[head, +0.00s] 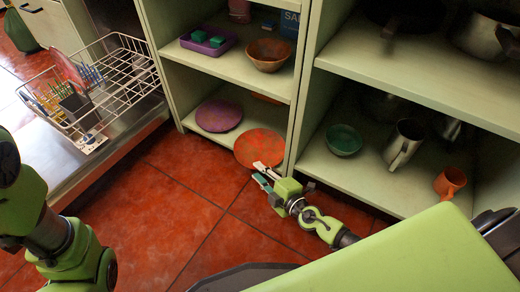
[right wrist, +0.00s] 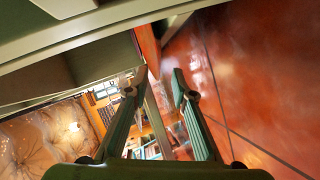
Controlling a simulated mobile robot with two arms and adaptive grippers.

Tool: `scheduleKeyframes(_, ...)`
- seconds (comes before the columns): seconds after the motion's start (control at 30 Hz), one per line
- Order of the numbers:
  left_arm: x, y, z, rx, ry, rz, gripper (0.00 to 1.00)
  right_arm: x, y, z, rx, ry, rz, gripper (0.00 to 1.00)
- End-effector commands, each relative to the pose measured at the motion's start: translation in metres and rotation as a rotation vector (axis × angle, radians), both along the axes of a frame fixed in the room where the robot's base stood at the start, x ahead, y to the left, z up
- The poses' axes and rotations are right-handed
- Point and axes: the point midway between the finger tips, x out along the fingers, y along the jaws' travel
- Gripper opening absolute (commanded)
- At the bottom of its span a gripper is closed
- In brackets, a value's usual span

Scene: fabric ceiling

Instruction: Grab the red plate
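The red plate (head: 260,147) is an orange-red disc at the front edge of the lower left shelf, close to the upright divider. My right gripper (head: 261,174) is just in front of and below it, with its two fingers apart. In the right wrist view, the fingers of my right gripper (right wrist: 160,74) are open with nothing between their tips. A thin red shape, likely the plate seen edge-on (right wrist: 148,48), lies just beyond the tips. I cannot tell whether they touch. My left arm shows at the left, but its gripper is out of view.
A purple plate (head: 219,115) lies on the same shelf, left of the red one. A brown bowl (head: 268,55) and purple tray (head: 208,41) sit above. A green bowl (head: 343,140) is right of the divider (head: 305,85). A dish rack (head: 118,85) stands left. The red-tiled floor (head: 165,215) is clear.

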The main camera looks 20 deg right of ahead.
Motion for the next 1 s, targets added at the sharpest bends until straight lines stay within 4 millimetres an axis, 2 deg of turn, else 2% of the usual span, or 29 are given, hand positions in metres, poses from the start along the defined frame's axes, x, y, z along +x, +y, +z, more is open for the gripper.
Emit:
scheduleKeyframes(0.1, 0.0, 0.0, -0.001, 0.001, 0.0, 0.0, 0.23, 0.021, 0.003, -0.002, 0.001, -0.003, -0.001, 0.23)
scheduleKeyframes(0.27, 0.0, 0.0, -0.006, 0.001, 0.001, 0.001, 0.23, 0.035, 0.007, -0.008, 0.001, -0.003, 0.0, 0.23)
scheduleKeyframes(0.5, -0.002, 0.0, -0.006, -0.001, -0.003, -0.001, 0.23, 0.037, 0.008, -0.008, 0.0, -0.001, 0.001, 0.23)
scheduleKeyframes(0.53, -0.002, 0.0, -0.006, -0.001, -0.003, -0.001, 0.23, 0.037, 0.008, -0.008, 0.0, -0.001, 0.001, 0.21)
scheduleKeyframes(0.6, -0.003, 0.001, -0.006, -0.001, -0.005, -0.001, 0.23, 0.037, 0.007, -0.008, 0.0, -0.001, 0.001, 0.03)
scheduleKeyframes(0.63, -0.003, 0.001, -0.006, -0.001, -0.005, -0.001, 0.23, 0.037, 0.007, -0.008, 0.0, -0.001, 0.001, 0.0)
scheduleKeyframes(1.0, -0.003, 0.001, -0.005, -0.002, -0.005, -0.004, 0.23, 0.037, 0.008, -0.007, 0.0, -0.004, 0.0, 0.0)
